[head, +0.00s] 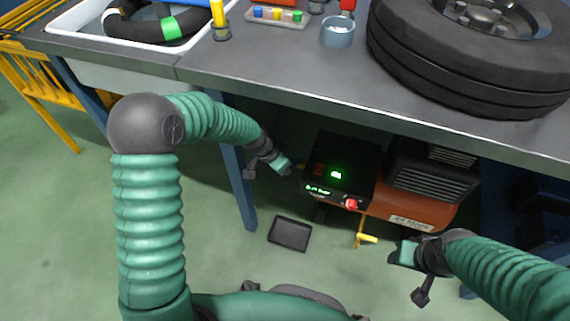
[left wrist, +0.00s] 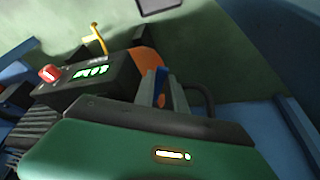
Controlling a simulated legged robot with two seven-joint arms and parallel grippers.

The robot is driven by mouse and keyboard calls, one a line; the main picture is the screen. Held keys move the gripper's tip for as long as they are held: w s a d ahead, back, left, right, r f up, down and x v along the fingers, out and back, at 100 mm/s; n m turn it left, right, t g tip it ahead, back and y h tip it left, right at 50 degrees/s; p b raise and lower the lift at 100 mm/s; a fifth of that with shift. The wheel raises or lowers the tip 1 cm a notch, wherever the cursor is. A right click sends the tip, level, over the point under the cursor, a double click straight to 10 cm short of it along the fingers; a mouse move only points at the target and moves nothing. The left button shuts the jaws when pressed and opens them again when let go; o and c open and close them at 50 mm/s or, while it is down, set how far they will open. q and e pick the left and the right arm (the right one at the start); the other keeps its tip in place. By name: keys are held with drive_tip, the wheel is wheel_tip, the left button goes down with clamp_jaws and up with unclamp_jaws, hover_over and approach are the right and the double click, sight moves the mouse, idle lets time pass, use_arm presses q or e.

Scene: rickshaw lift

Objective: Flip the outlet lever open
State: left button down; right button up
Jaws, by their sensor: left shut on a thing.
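The orange and black compressor (head: 400,205) stands under the workbench, with a lit green display (head: 335,175) and a red knob (head: 352,203). My left gripper (head: 286,166) reaches in at the compressor's left side. In the left wrist view its fingers (left wrist: 161,92) are shut on a small blue piece (left wrist: 161,76), which looks like the outlet lever. The fingers hide most of it, so I cannot tell its angle. My right gripper (head: 402,252) is beside a yellow handle (head: 367,239) low at the compressor's front, apart from it. Its finger opening is unclear.
The workbench top (head: 270,70) hangs over the compressor and carries a tire (head: 470,60), a cup (head: 338,32) and a white basin (head: 85,45). A blue table leg (head: 240,190) is near my left arm. A black tray (head: 290,234) lies on the green floor.

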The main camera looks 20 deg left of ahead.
use_arm(q)
drive_tip(key=shift+a+m, duration=0.15)
drive_tip(key=shift+m, duration=0.15)
drive_tip(key=c, duration=1.6)
unclamp_jaws()
drive_tip(key=shift+c, duration=0.2)
drive_tip(key=p+v, duration=0.4)
drive_tip(key=v, duration=0.3)
drive_tip(key=shift+p, duration=0.3)
drive_tip(key=shift+a+r, duration=0.1)
drive_tip(key=shift+r, duration=0.05)
drive_tip(key=shift+c, duration=0.3)
